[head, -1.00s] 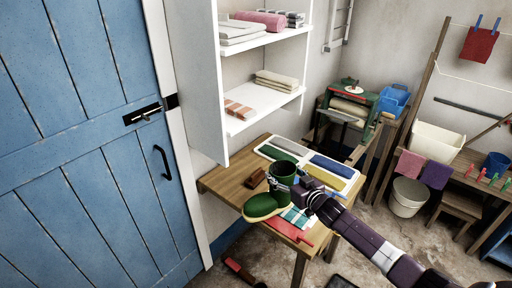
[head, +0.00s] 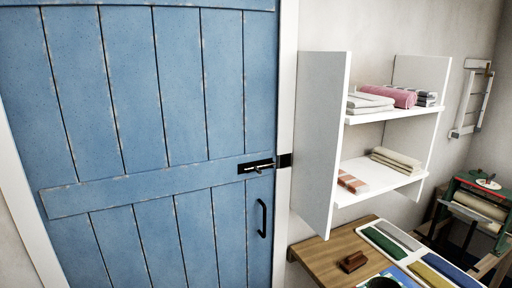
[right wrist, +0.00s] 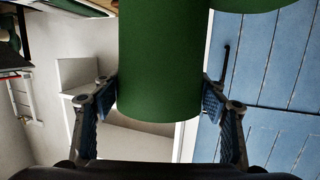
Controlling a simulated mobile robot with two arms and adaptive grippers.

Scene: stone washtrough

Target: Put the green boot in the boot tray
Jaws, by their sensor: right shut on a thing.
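The green boot (right wrist: 160,60) hangs in my right gripper (right wrist: 160,88), whose two fingers press on its shaft from both sides in the right wrist view. Part of its foot shows at the top right of that view. I cannot make out a boot tray in either current view. My left gripper is not in view.
A wooden table (head: 330,252) holds a brown block (head: 353,262) and a white-edged panel of coloured strips (head: 368,232). Above it hangs a white shelf unit (head: 385,185) with folded cloths. A closed blue door (head: 150,130) fills the left. A green-framed mangle (head: 480,200) stands at right.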

